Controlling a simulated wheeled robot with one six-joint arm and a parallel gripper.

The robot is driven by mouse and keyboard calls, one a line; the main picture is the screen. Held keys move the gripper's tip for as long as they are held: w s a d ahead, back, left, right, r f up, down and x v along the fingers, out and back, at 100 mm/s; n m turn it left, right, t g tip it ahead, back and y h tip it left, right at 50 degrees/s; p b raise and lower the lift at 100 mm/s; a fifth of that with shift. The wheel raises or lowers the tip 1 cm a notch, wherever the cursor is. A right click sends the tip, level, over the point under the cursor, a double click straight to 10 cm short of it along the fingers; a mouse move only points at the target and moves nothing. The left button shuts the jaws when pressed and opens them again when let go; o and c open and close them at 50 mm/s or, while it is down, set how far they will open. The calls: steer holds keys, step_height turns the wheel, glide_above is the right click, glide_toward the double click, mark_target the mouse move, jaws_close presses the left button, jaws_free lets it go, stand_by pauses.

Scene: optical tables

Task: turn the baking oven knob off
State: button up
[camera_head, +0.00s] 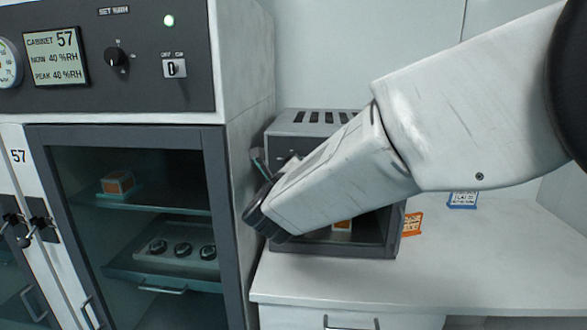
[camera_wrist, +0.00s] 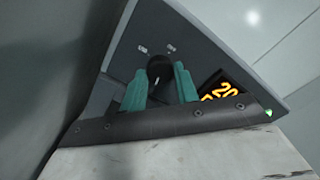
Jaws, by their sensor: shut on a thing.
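The baking oven (camera_head: 315,118) is a grey box with top vents on the white bench, largely hidden behind my arm in the head view. Its dark front panel fills much of the wrist view. The black round oven knob (camera_wrist: 160,68) sits on that panel, with two small pale marks above it. My gripper (camera_wrist: 161,76) has teal fingers on either side of the knob and is shut on it. In the head view a teal finger (camera_head: 258,160) shows by the oven's left side; the knob is hidden there. The knob's pointer direction cannot be told.
An orange lit display (camera_wrist: 222,92) is right of the knob, partly cut off by my gripper. The tall cabinet 57 (camera_head: 235,130) stands close at the left. An orange card (camera_head: 412,222) and a blue card (camera_head: 462,199) stand right of the oven. The bench's right side (camera_head: 500,255) is clear.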

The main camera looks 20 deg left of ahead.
steer(key=shift+f+n, duration=0.1)
steer(key=shift+n, duration=16.8)
steer(key=o, duration=1)
steer(key=shift+s, duration=0.1)
steer(key=shift+c, duration=0.2)
